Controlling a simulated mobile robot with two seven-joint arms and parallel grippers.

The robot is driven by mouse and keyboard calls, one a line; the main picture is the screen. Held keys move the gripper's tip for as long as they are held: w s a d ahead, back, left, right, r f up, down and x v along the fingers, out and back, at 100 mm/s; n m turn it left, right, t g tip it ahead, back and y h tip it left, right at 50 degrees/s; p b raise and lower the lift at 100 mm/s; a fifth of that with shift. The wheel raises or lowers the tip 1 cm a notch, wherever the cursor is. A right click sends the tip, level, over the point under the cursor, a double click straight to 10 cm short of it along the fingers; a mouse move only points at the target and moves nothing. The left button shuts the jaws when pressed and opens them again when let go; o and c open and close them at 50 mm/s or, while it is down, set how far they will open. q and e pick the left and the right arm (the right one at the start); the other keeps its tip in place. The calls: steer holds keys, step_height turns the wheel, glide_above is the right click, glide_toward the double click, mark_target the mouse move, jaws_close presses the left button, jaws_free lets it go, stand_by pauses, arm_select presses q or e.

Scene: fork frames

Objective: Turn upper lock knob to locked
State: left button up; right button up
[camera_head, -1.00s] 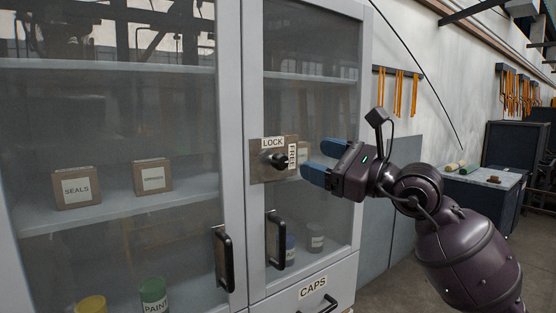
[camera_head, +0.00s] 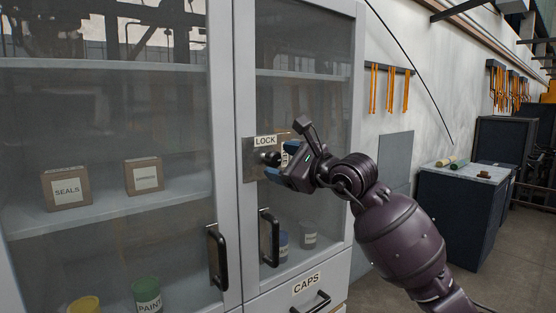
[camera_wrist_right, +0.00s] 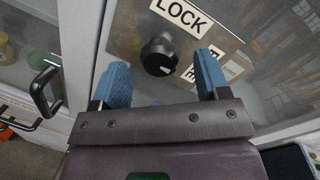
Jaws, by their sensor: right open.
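The black lock knob (camera_head: 271,158) sits on a metal plate (camera_head: 250,169) fixed to the right cabinet door. The plate carries a LOCK label (camera_head: 265,141) above the knob and a second label to its right, mostly covered by my gripper. In the right wrist view the knob (camera_wrist_right: 158,55) has a pale mark on its face. My right gripper (camera_head: 275,165) is open in front of the plate. In the wrist view its blue fingers (camera_wrist_right: 162,82) are either side of the knob's lower side, apart from it. My left gripper is not in view.
Door handles (camera_head: 217,257) and (camera_head: 269,238) stick out below the plate. A CAPS drawer (camera_head: 306,284) is underneath. Behind the glass are boxes such as SEALS (camera_head: 67,187) and a PAINT can (camera_head: 147,295). A dark cabinet (camera_head: 462,205) stands at the right.

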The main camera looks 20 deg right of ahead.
steer(key=shift+w+a, duration=0.35)
steer(key=shift+w, duration=0.2)
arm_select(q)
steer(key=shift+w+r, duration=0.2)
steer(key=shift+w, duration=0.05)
arm_select(e)
steer(key=shift+w+a, duration=0.1)
steer(key=shift+w, duration=0.05)
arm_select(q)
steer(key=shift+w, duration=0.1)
